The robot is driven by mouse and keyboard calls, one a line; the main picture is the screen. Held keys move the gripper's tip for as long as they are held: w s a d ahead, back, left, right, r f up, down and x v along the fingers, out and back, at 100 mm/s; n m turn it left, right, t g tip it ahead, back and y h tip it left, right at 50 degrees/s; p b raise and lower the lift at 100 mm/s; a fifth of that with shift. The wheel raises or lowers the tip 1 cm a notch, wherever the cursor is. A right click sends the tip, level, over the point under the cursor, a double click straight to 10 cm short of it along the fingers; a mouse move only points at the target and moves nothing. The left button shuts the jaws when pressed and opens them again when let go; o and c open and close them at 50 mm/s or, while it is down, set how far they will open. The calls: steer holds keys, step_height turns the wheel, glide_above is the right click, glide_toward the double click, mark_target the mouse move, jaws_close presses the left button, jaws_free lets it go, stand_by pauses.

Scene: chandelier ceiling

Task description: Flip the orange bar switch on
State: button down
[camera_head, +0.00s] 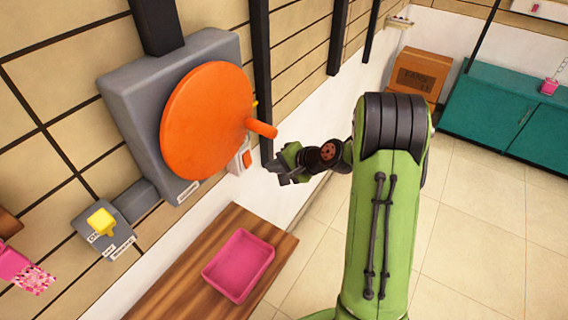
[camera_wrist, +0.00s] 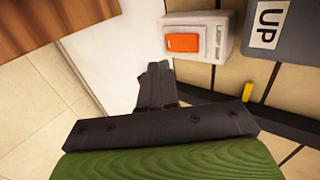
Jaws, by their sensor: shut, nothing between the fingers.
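An orange switch (camera_head: 246,158) sits on a small white wall plate, half hidden behind the large orange disc (camera_head: 205,120). In the wrist view the orange switch (camera_wrist: 182,42) shows as a flat bar on the white plate (camera_wrist: 212,42). My gripper (camera_head: 281,172) is shut and empty, a little right of the switch in the head view. In the wrist view my gripper (camera_wrist: 157,68) has its fingertips together, just below and left of the switch plate. A gap between fingertips and switch appears, but its depth is hard to tell.
An orange peg (camera_head: 262,128) sticks out from the disc, close above my gripper. The disc is on a grey wall box (camera_head: 118,92). A grey panel marked "UP" (camera_wrist: 290,30) is beside the switch. A wooden bench (camera_head: 180,280) with a pink tray (camera_head: 238,264) is below.

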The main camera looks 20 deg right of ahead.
mark_target(248, 159)
steer(key=w+a, duration=0.1)
steer(key=w+a+f, duration=0.1)
steer(key=w, duration=0.1)
steer(key=w+a+f, duration=0.1)
steer(key=w, duration=0.1)
steer(key=shift+w+a+f, duration=0.1)
steer(key=shift+a+f, duration=0.1)
steer(key=shift+a, duration=0.2)
steer(key=shift+f, duration=0.1)
steer(key=shift+f+b, duration=0.2)
steer(key=shift+b, duration=0.5)
steer(key=shift+w+t+y+b, duration=0.1)
steer(key=shift+t+y+b, duration=0.2)
steer(key=shift+t+b, duration=0.15)
steer(key=shift+a+r+p, duration=0.1)
steer(key=shift+r+p, duration=0.8)
steer(key=shift+r, duration=0.25)
steer(key=shift+f, duration=0.1)
